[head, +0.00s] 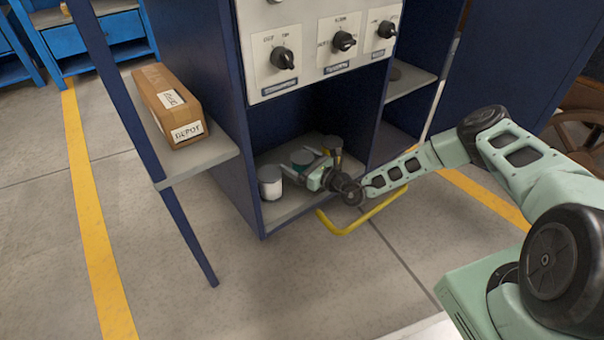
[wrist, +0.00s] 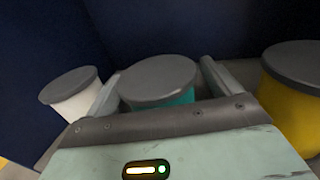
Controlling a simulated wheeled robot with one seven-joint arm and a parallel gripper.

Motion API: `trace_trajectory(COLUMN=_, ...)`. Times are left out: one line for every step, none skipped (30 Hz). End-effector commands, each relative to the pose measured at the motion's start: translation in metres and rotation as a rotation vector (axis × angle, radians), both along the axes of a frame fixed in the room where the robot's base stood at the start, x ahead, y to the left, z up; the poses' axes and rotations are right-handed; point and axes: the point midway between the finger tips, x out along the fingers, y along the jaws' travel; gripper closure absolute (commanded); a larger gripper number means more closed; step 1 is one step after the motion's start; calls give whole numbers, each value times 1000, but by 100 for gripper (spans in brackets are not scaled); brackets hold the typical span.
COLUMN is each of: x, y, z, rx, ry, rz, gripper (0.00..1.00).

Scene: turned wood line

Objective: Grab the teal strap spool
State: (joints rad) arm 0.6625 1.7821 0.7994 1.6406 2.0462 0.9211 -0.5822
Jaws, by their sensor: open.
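The teal strap spool (wrist: 178,97) has a grey round top and stands upright between the two fingers of my gripper (wrist: 160,85) in the wrist view. The fingers are open, one on each side of it. I cannot tell whether either finger touches it. In the head view the teal spool (head: 302,157) stands on the low shelf of the blue cabinet, partly hidden by my gripper (head: 312,170), which reaches in from the right.
A white spool (head: 270,182) stands close on the left and a yellow spool (wrist: 290,105) on the right. Dark cabinet walls enclose the shelf (head: 290,210). A panel with knobs (head: 325,50) hangs above. A yellow bar (head: 365,215) is at the front. A cardboard box (head: 168,105) sits on a side shelf.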

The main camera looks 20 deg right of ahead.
Motion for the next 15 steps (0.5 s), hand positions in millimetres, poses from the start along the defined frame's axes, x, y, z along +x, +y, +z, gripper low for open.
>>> trace_trajectory(x=3, y=2, z=-2, rx=-1, ry=-1, rz=0, gripper=11)
trace_trajectory(x=4, y=3, z=-1, rx=0, ry=0, rz=0, gripper=11)
trace_trajectory(x=5, y=3, z=0, rx=0, ry=0, rz=0, gripper=11)
trace_trajectory(x=5, y=4, z=0, rx=0, ry=0, rz=0, gripper=11)
trace_trajectory(x=5, y=4, z=1, rx=-1, ry=1, rz=0, gripper=11)
trace_trajectory(x=5, y=4, z=1, rx=-1, ry=1, rz=0, gripper=11)
trace_trajectory(x=5, y=4, z=1, rx=-1, ry=1, rz=0, gripper=11)
trace_trajectory(x=5, y=4, z=1, rx=-1, ry=1, rz=0, gripper=11)
trace_trajectory(x=5, y=4, z=1, rx=-1, ry=1, rz=0, gripper=11)
trace_trajectory(x=5, y=3, z=1, rx=0, ry=1, rz=0, gripper=16)
trace_trajectory(x=5, y=3, z=1, rx=0, ry=1, rz=0, gripper=25)
trace_trajectory(x=5, y=3, z=1, rx=0, ry=1, rz=0, gripper=36)
trace_trajectory(x=5, y=3, z=1, rx=0, ry=1, rz=0, gripper=44)
trace_trajectory(x=5, y=3, z=1, rx=0, ry=1, rz=0, gripper=52)
trace_trajectory(x=5, y=3, z=1, rx=0, ry=1, rz=0, gripper=64)
